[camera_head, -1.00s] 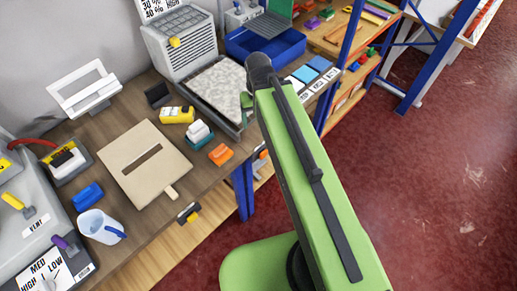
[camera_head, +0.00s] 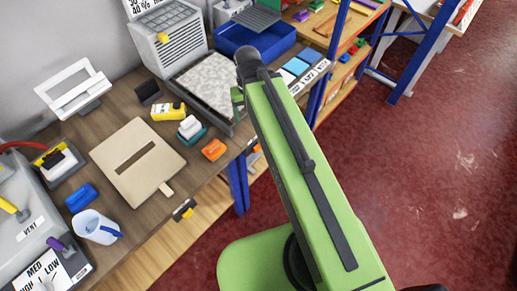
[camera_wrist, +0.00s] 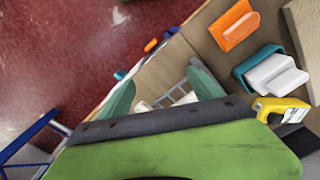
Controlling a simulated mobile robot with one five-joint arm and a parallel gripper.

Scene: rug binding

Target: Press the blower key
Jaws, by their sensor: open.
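No label that I can read says blower, so I cannot tell for sure which part is the blower key. A white-and-black switch block (camera_head: 58,162) with a yellow label sits on a grey plate at the bench's left. A grey machine (camera_head: 22,215) with a VENT label and a MED/HIGH/LOW dial is at far left. My gripper (camera_wrist: 160,95) is open and empty, its two teal fingers apart over the bench edge in the wrist view. In the head view my arm mostly hides it.
A speckled tray (camera_head: 212,85), a yellow block (camera_head: 168,112), a white-and-teal block (camera_head: 190,130) and an orange block (camera_head: 214,150) lie near my arm. Red floor is open at right.

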